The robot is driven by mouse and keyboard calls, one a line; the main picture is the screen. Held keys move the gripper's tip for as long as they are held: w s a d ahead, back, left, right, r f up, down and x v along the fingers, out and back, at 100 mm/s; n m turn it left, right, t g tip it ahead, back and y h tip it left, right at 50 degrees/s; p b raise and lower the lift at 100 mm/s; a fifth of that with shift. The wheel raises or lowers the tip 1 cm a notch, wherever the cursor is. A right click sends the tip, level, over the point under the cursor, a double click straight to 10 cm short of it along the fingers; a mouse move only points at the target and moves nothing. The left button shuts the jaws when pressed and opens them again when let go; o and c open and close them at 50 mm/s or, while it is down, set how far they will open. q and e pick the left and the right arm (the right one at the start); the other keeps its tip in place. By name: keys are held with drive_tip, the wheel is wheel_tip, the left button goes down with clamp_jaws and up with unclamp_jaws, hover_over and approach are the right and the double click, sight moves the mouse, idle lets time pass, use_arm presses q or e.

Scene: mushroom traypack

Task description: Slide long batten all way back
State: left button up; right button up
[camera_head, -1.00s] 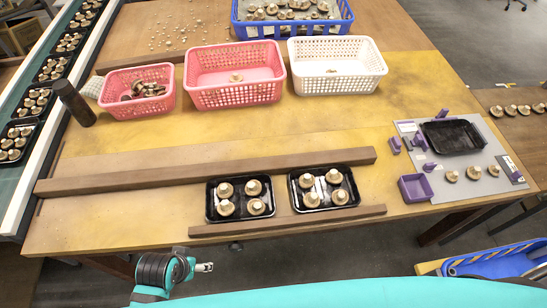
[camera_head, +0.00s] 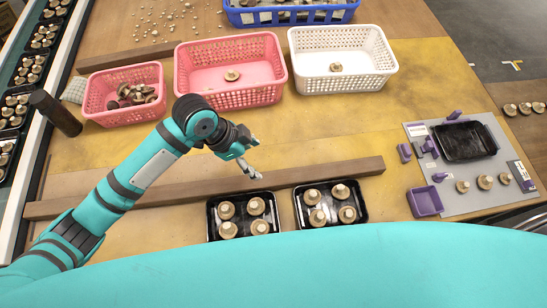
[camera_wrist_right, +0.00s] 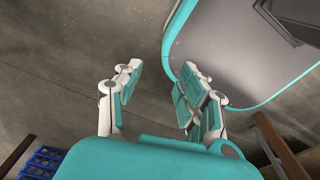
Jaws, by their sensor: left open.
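The long batten (camera_head: 325,172) is a brown wooden bar lying across the table, left to right, just behind two black trays of mushrooms. My left arm crosses over it and hides part of its left half. My left gripper (camera_head: 254,160) is open and empty, by the middle of the batten, with one fingertip showing over the bar. I cannot tell whether it touches the wood. My right gripper (camera_wrist_right: 160,90) is open and empty in the right wrist view, over grey floor.
The black trays (camera_head: 243,234) (camera_head: 363,222) stand close in front of the batten. Behind it, yellow tabletop (camera_head: 310,130) is clear up to the pink baskets (camera_head: 233,99) (camera_head: 96,115) and white basket (camera_head: 342,85). A dark bottle (camera_head: 57,114) stands left; a grey board (camera_head: 492,197) lies right.

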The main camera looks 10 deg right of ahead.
use_arm(q)
approach(275, 177)
drive_tip(key=shift+m, duration=0.4)
drive_tip(key=p+x, duration=0.1)
drive_tip(key=x, duration=0.8)
drive_tip(key=shift+d, duration=0.15)
drive_tip(key=shift+d+f, duration=0.2)
drive_tip(key=shift+f, duration=0.45)
drive_tip(key=shift+c, duration=0.4)
clamp_jaws()
use_arm(e)
drive_tip(key=shift+s+r, duration=0.15)
drive_tip(key=shift+r, duration=0.55)
